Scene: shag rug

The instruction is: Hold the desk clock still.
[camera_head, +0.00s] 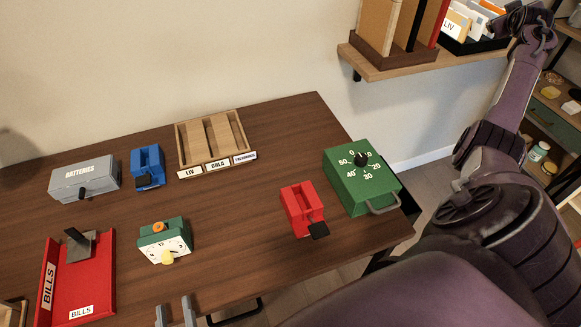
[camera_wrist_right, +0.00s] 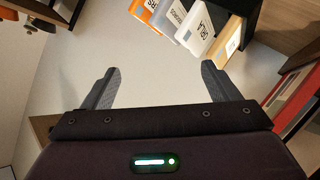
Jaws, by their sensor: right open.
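The desk clock (camera_head: 178,243) is a green block with a white dial, an orange button on top and a yellow knob at its front. It stands upright on the brown table in the head view. My left gripper (camera_head: 176,311) shows only as two grey fingers at the bottom edge, spread apart, with nothing seen between them. It is nearer to me than the clock and does not touch it. My right gripper (camera_head: 531,20) is raised at the top right by the wall shelf. In the right wrist view my right gripper (camera_wrist_right: 158,82) is open and empty.
A red BILLS tray (camera_head: 97,291) lies left of the clock. A grey BATTERIES box (camera_head: 84,179), blue block (camera_head: 147,166) and wooden sorter (camera_head: 209,141) stand behind. A red block (camera_head: 301,207) and green dial box (camera_head: 362,180) stand right. Bare table (camera_head: 235,225) separates clock and red block.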

